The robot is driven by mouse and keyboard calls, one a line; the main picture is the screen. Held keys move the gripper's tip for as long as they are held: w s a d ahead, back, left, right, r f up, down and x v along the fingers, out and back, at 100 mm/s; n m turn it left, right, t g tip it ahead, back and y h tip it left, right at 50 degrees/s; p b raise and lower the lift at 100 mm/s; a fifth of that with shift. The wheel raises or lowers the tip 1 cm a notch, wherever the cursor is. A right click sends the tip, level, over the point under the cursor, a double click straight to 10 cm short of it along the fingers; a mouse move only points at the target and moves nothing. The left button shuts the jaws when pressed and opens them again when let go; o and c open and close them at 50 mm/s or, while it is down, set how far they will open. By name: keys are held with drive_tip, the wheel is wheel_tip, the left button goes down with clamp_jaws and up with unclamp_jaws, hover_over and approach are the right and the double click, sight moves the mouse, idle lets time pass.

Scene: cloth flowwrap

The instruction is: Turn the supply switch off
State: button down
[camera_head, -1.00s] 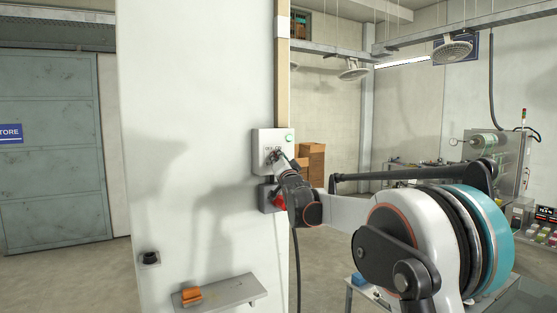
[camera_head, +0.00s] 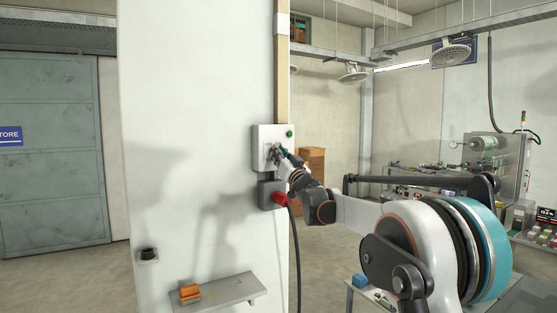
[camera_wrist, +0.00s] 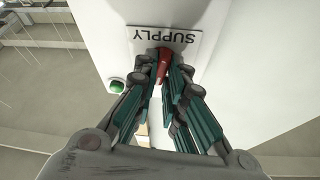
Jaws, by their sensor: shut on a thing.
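The supply switch is on a pale box (camera_head: 260,137) on the wall panel's right edge. In the wrist view its SUPPLY plate (camera_wrist: 190,42) appears upside down. The red switch handle (camera_wrist: 163,65) stands between my fingertips. My gripper (camera_head: 275,152) is shut on this handle; in the head view my fingers hide most of it. A green lamp (camera_head: 289,133) sits at the box's upper right; it looks dark green and also shows in the wrist view (camera_wrist: 116,86).
Below the box is a dark socket (camera_head: 265,193) with a red plug (camera_head: 280,199) and hanging black cable (camera_head: 296,255). A wall shelf (camera_head: 228,291) holds an orange block (camera_head: 189,293). A black knob (camera_head: 148,253) sits at left. Cardboard boxes (camera_head: 312,165) stand behind.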

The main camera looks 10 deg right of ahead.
drive_tip(key=n+g+y, duration=0.1)
drive_tip(key=n+y, duration=0.1)
drive_tip(key=n, duration=0.3)
drive_tip(key=n+g+y, duration=0.1)
drive_tip(key=n+y, duration=0.1)
drive_tip(key=n, duration=0.3)
drive_tip(key=n+g+y, duration=0.2)
drive_tip(key=n, duration=0.3)
drive_tip(key=shift+d+r+n, duration=0.1)
drive_tip(key=shift+d+n, duration=0.1)
drive_tip(key=shift+n, duration=0.2)
drive_tip(key=shift+g+y, duration=0.3)
drive_tip(key=c, duration=1.7)
unclamp_jaws()
drive_tip(key=shift+o, duration=0.2)
drive_tip(key=v, duration=1.2)
